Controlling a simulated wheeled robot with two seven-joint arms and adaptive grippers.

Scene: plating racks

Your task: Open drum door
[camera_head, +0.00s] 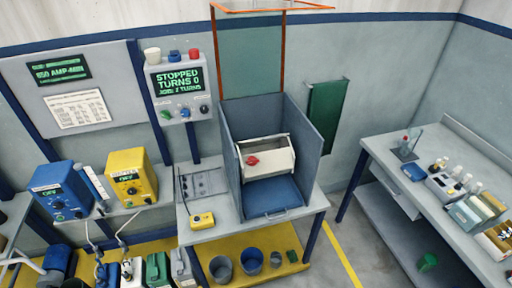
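The drum (270,160) is a pale, cream-coloured barrel lying across the inside of a blue-grey, open-fronted booth (309,147) on the middle bench. A red knob (252,161) sits on the drum's front face, left of centre. I cannot tell a separate door edge on the drum at this size; no opening into it shows. A blue tray-like surface (272,197) lies below the drum. An orange-framed clear panel (283,60) stands raised above the booth. Neither of my grippers is in view.
A control panel (180,88) reads "STOPPED TURNS 0". A yellow pendant (202,220) lies on the bench left of the booth. Blue (62,190) and yellow (131,177) power units stand further left. A side bench (452,215) with bottles stands right, across clear floor.

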